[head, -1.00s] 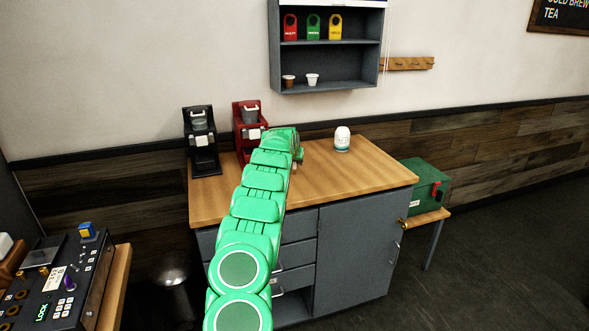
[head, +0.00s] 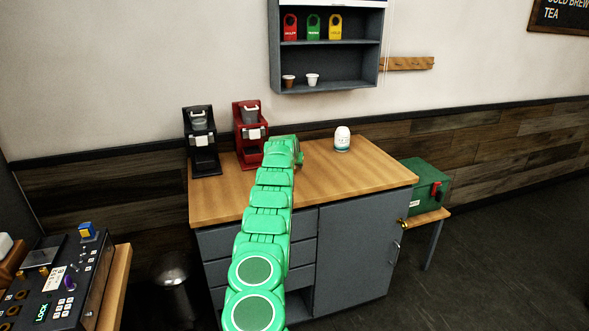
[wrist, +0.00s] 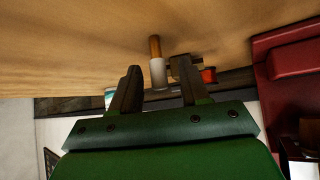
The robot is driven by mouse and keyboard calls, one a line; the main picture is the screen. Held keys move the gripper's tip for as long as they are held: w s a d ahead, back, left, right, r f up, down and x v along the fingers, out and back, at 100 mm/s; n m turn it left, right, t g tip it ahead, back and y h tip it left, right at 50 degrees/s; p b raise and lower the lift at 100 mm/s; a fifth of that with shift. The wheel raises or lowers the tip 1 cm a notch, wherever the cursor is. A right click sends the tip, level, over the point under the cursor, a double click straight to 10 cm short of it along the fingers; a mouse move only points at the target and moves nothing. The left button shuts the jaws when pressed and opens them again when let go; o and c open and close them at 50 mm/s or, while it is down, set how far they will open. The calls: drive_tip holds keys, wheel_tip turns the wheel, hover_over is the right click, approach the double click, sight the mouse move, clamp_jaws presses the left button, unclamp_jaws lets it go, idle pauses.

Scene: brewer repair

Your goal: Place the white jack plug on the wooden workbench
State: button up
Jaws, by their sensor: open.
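The white jack plug (wrist: 157,72) shows in the wrist view, with a white body and a brass-coloured tip against the wooden workbench (wrist: 80,50). It appears to be on the bench top, between and just beyond my fingertips; I cannot tell whether it touches a finger. My gripper (wrist: 158,84) is open, one finger on each side of the plug. In the head view, the workbench (head: 350,180) has a wooden top over grey drawers and a cabinet. My green arm reaches over it and hides the plug there.
A black brewer (head: 203,150) and a red brewer (head: 247,150) stand at the bench's back left. A white canister (head: 342,139) stands at the back right. A small red object (wrist: 208,75) is near the right finger.

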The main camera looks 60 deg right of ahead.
drive_tip(key=shift+d, duration=0.1)
drive_tip(key=shift+c, duration=0.3)
clamp_jaws()
drive_tip(key=shift+r, duration=1.5)
drive_tip(key=shift+a+r, duration=0.2)
drive_tip(key=shift+r, duration=0.05)
drive_tip(key=shift+s, duration=0.1)
